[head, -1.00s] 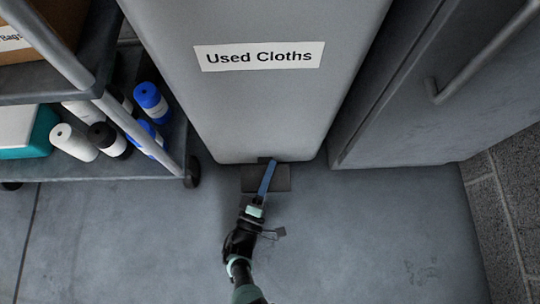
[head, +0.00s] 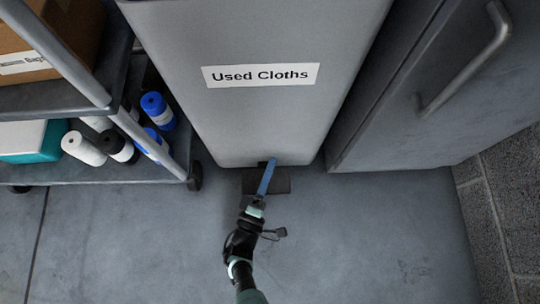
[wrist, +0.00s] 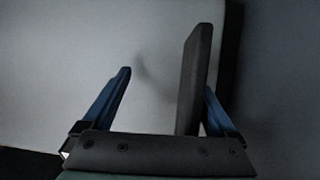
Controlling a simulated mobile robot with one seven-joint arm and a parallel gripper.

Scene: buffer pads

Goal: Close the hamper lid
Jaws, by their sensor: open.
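The hamper (head: 250,122) is a tall grey bin labelled "Used Cloths". Its front shows in the head view; its lid is out of view, so I cannot tell the lid's state. A dark flat pedal (head: 281,184) sticks out at the hamper's foot, near the floor. My gripper (head: 269,172) reaches over the pedal with a blue finger near the hamper's base. In the wrist view my gripper (wrist: 167,82) is open, and the dark pedal (wrist: 194,75) stands between the fingers, close to the right one and partly covering it. Contact is not clear.
A grey cabinet (head: 420,110) with a bar handle stands close on the hamper's right. A shelf cart (head: 95,177) with rolls, a teal-and-white box and a cardboard box is on the left. Its caster is near the hamper. The floor (head: 350,235) in front is clear.

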